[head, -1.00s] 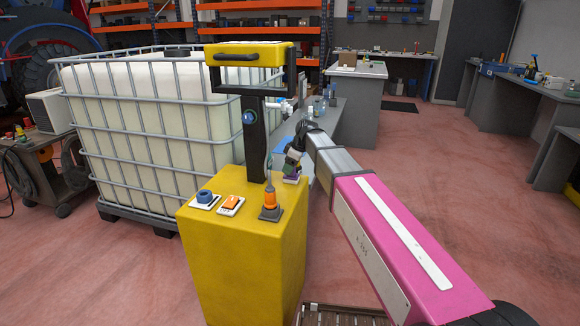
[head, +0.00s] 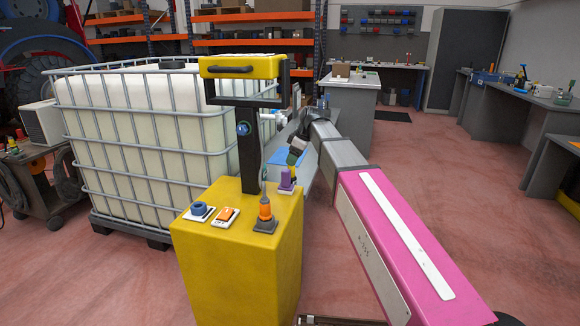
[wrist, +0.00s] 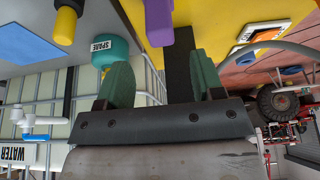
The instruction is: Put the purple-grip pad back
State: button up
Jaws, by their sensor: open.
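The purple grip (head: 286,179) stands upright at the right rear corner of the yellow pedestal's top (head: 255,203). In the wrist view the purple grip (wrist: 158,22) is ahead of my fingertips, in line with the gap between them. My gripper (head: 294,158) is just above and behind the grip in the head view. In the wrist view my gripper (wrist: 160,66) has its green fingers spread wide with nothing between them. The pad's base is small in the head view, so I cannot tell exactly how it sits.
On the pedestal are a blue knob (head: 199,208), an orange switch (head: 226,214) and an orange-collared joystick (head: 265,215). A dark post (head: 248,150) carries a yellow handled box (head: 243,68). A caged white tank (head: 145,130) stands behind. A teal SPARE cap (wrist: 109,52) shows in the wrist view.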

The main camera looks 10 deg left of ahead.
jog(key=shift+d+r, duration=0.25)
jog(key=shift+r, duration=0.05)
